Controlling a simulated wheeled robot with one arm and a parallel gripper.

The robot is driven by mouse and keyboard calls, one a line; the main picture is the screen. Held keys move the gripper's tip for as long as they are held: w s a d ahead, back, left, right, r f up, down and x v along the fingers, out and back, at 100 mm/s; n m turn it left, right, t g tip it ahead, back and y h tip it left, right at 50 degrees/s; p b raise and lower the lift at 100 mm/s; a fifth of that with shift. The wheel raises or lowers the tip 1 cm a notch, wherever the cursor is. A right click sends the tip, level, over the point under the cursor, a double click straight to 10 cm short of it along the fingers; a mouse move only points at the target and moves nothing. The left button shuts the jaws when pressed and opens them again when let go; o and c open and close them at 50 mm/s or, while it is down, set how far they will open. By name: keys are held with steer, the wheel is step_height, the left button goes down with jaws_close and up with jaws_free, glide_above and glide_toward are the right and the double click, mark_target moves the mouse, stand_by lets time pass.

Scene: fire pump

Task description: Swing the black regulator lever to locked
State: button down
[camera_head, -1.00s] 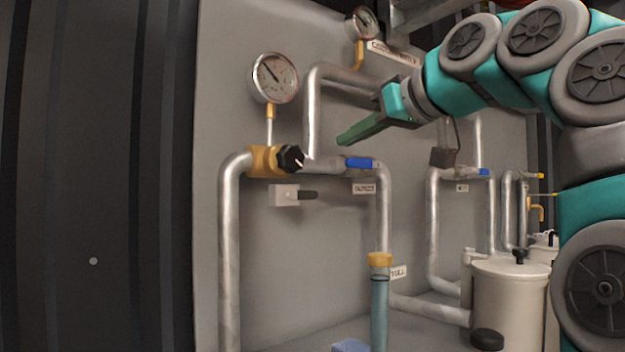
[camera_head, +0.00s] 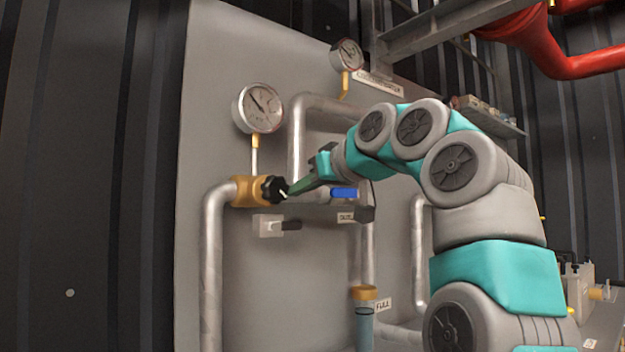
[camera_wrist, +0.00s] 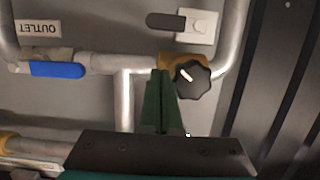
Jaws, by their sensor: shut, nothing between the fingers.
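A small white box (camera_head: 267,226) on the grey panel carries a black lever (camera_head: 291,225), which points right and lies level. In the wrist view the picture is upside down; the box (camera_wrist: 200,26) and lever (camera_wrist: 165,22) show at the top. Just above the box in the head view is a black knob (camera_head: 274,189) with a white mark, on a brass valve body (camera_head: 246,191). It also shows in the wrist view (camera_wrist: 191,80). My gripper (camera_head: 291,191), with green fingers (camera_wrist: 160,76), is shut and empty beside the knob, apart from the lever. Whether it touches the knob is unclear.
A blue handle (camera_head: 344,193) sits on the pipe to the right, above a label. A gauge (camera_head: 258,108) stands above the valve. Silver pipes (camera_head: 212,270) run down the panel. Bare panel lies below the white box.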

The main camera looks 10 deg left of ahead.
mark_target(286, 225)
steer(key=shift+s+f+b, duration=0.1)
steer(key=shift+f+b, duration=1.1)
steer(key=shift+f, duration=0.75)
